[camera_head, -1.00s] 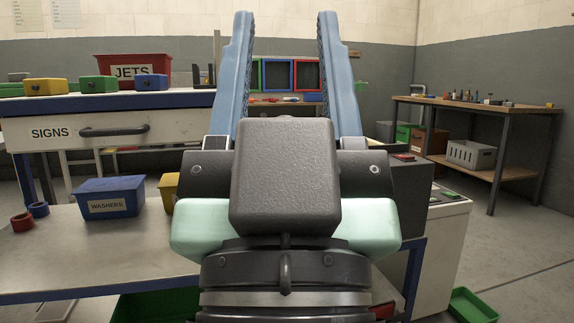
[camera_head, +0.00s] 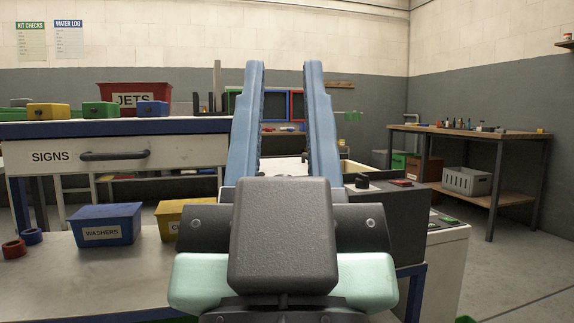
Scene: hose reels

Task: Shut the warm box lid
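No label in view names the warm box. A dark grey box (camera_head: 393,215) with a black knob (camera_head: 362,181) on top stands right of my gripper, and I cannot tell if it is the warm box. A pale, light-edged shape (camera_head: 354,168) shows just behind it, mostly hidden. My gripper (camera_head: 284,64) is in the middle of the view, its two blue fingers pointing up and away, apart with nothing seen held between them. A whitish surface (camera_head: 284,168) shows beyond, between the fingers. My gripper's body hides much of the bench's middle. No lid can be made out clearly.
A blue WASHERS box (camera_head: 104,226) and a yellow box (camera_head: 176,218) stand on the near bench at left. Behind are the SIGNS drawer (camera_head: 118,154) and a red JETS bin (camera_head: 133,96). A wooden workbench (camera_head: 462,132) stands at far right, with open floor before it.

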